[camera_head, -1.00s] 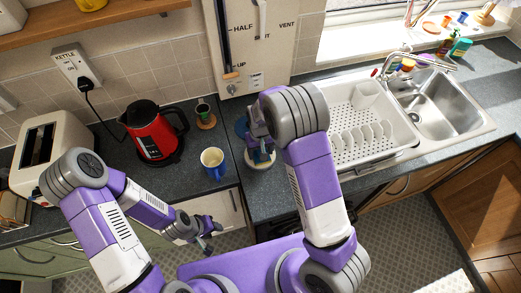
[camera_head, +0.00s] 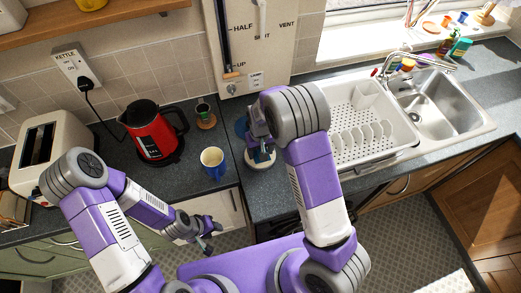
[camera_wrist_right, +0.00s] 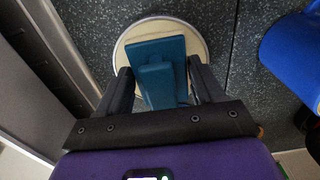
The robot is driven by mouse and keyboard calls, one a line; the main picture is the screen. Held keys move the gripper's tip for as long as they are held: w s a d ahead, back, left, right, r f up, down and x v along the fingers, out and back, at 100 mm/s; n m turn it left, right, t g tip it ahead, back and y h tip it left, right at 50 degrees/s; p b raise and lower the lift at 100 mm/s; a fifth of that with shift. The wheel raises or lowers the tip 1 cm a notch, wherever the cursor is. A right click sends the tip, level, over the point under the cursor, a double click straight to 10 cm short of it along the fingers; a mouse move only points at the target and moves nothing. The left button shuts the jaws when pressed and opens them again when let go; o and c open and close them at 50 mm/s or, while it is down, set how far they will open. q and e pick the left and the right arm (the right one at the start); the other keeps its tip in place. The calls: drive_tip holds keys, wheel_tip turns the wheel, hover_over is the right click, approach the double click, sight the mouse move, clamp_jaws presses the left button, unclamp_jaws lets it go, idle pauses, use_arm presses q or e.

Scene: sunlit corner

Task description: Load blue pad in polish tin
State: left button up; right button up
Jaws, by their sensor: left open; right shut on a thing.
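The blue pad (camera_wrist_right: 162,78), a flat teal-blue piece with a raised grip, is between the fingers of my right gripper (camera_wrist_right: 165,85), which is shut on it. The polish tin (camera_wrist_right: 125,55), round and cream-coloured, is directly beneath the pad in the right wrist view. I cannot tell whether the pad touches the inside of the tin. In the head view the tin (camera_head: 262,163) shows on the counter, partly under my right gripper (camera_head: 258,150). My left gripper (camera_head: 212,238) is open and empty, in front of the counter edge.
A blue mug (camera_head: 213,163) stands left of the tin, near the counter edge. A blue round thing (camera_head: 241,125) is partly hidden behind my right arm. A red kettle (camera_head: 152,130) stands further left. A white dish rack (camera_head: 370,133) is to the right.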

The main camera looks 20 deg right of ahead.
drive_tip(key=shift+r+p, duration=2.65)
drive_tip(key=shift+r, duration=0.85)
drive_tip(key=shift+f, duration=0.1)
